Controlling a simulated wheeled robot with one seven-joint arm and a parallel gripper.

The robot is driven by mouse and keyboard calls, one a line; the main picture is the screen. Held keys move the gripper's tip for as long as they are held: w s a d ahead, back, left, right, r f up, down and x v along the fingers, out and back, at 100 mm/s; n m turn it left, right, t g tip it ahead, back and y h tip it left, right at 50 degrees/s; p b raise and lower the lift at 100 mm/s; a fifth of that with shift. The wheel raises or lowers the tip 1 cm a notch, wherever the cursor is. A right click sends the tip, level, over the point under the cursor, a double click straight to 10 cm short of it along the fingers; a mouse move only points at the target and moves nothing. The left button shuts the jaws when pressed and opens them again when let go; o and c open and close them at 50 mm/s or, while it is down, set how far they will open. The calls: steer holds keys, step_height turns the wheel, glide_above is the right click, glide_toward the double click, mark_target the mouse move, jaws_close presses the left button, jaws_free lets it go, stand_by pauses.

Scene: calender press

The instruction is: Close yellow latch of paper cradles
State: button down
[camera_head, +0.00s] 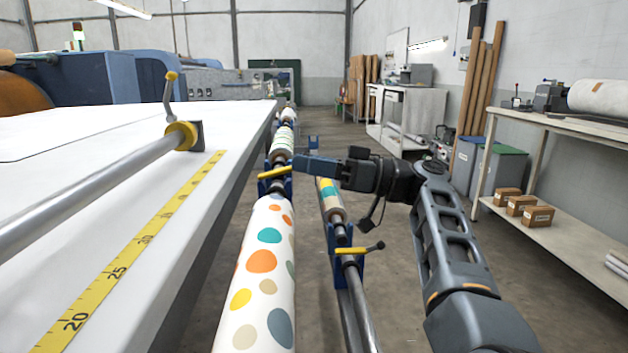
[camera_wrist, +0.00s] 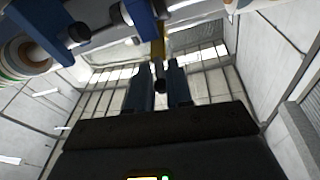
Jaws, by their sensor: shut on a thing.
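One yellow latch (camera_head: 274,173) lies across a blue paper cradle at the far end of the dotted paper roll (camera_head: 262,275). My gripper (camera_head: 297,165) reaches in from the right and is shut on the dark-knobbed end of this latch. In the wrist view, the fingers (camera_wrist: 159,88) stand on both sides of the dark knob, with the yellow bar (camera_wrist: 157,48) running away beyond them. A second yellow latch (camera_head: 352,251), with a dark knob pointing right, lies across a nearer, lower blue cradle (camera_head: 348,270). The inner side of the gripped latch is hidden.
The long white table (camera_head: 120,200) with a yellow measuring tape (camera_head: 130,255) runs close along the left of the rolls. A lower roll (camera_head: 330,196) lies under my arm. A workbench (camera_head: 570,125) stands at right, with open floor between.

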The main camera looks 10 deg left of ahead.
steer(key=shift+f+y+b, duration=0.6)
steer(key=shift+f+b, duration=0.25)
steer(key=shift+b, duration=0.45)
steer(key=c, duration=1.1)
jaws_free()
steer(key=shift+r, duration=0.15)
steer(key=shift+o, duration=0.2)
steer(key=shift+d, duration=0.15)
steer(key=v, duration=0.7)
steer(key=shift+d+f, duration=0.25)
